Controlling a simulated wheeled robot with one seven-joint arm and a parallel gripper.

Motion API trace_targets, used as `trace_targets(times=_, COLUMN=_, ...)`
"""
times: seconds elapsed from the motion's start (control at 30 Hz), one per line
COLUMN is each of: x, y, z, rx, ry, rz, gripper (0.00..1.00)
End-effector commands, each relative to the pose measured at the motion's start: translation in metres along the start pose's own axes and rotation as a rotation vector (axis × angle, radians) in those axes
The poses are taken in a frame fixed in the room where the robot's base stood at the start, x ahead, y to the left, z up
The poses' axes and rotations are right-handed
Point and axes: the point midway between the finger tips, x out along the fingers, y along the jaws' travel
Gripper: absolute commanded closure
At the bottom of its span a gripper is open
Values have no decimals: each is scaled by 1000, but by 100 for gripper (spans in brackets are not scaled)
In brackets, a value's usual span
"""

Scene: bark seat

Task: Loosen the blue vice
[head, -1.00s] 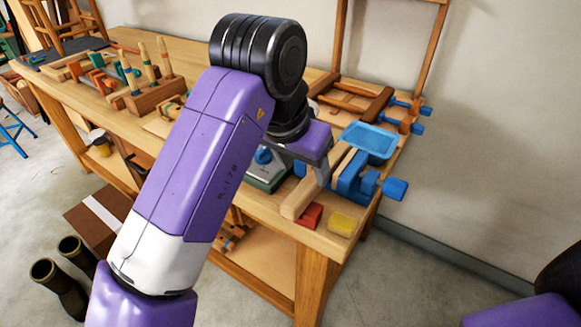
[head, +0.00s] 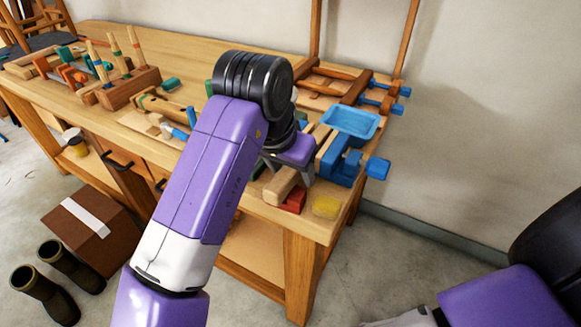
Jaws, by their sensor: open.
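The blue vice (head: 342,168) sits on the near right corner of the wooden workbench. Its blue handle end (head: 378,168) sticks out to the right, past the bench edge. A pale wooden jaw piece (head: 329,155) shows along its left side. My gripper (head: 287,169) is open, pointing down over the bench just left of the vice. It looks apart from the blue handle. My wrist and forearm hide much of the gripper, so I cannot tell whether anything lies between its fingers.
A blue tray (head: 350,122) sits just behind the vice. A wooden block (head: 281,185), a red block (head: 293,200) and a yellow block (head: 326,207) lie near the front edge. Wooden clamps with blue ends (head: 372,98) lie farther back. A box (head: 92,227) and boots (head: 60,275) stand on the floor.

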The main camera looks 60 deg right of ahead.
Motion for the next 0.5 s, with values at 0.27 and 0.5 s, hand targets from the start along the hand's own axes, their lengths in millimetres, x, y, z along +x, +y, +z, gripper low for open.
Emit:
trace_targets(times=0.27, x=0, y=0, z=0, rx=0, ry=0, rz=0, gripper=87)
trace_targets(times=0.5, x=0, y=0, z=0, rx=0, ry=0, rz=0, gripper=100)
